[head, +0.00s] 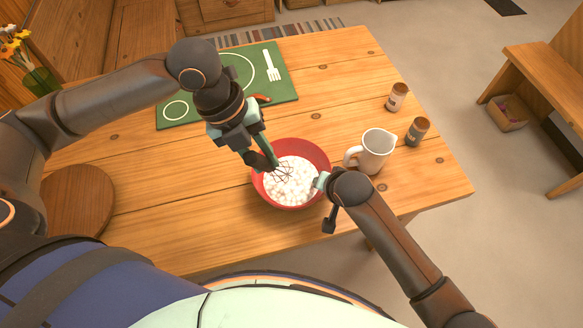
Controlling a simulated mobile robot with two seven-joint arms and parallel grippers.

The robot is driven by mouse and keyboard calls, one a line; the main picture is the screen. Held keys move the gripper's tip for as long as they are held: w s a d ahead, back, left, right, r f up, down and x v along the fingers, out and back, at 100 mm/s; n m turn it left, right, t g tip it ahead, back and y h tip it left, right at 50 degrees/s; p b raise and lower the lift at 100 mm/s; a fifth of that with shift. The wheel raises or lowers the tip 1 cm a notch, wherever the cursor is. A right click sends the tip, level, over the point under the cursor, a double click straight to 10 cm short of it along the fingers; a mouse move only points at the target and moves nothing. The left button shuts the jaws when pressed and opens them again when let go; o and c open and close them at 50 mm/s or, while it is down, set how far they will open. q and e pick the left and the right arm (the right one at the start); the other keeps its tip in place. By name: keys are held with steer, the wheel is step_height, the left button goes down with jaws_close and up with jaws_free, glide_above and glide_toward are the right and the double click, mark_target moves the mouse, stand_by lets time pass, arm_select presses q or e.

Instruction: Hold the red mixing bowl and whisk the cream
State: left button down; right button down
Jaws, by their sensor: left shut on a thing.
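The red mixing bowl (318,153) stands on the wooden table near its front edge, filled with lumpy white cream (291,190). My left gripper (268,158) is over the bowl's back left side and is shut on the whisk. The whisk's wire loops (284,173) point down and touch or sit in the cream; its handle is mostly hidden by the gripper. My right gripper (321,183) is at the bowl's right rim. My wrist covers most of it, so I cannot tell whether its fingers close on the rim.
A white jug (375,150) stands close to the right of the bowl. Two small jars (397,97) (417,131) stand beyond it. A green placemat (283,88) with a fork lies at the back. A round wooden board (78,198) is at the left. The table's front right is clear.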

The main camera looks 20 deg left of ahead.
arm_select(q)
steer(key=shift+r, duration=2.5)
arm_select(e)
steer(key=c, duration=0.6)
jaws_free()
steer(key=shift+o, duration=0.2)
steer(key=v, duration=1.2)
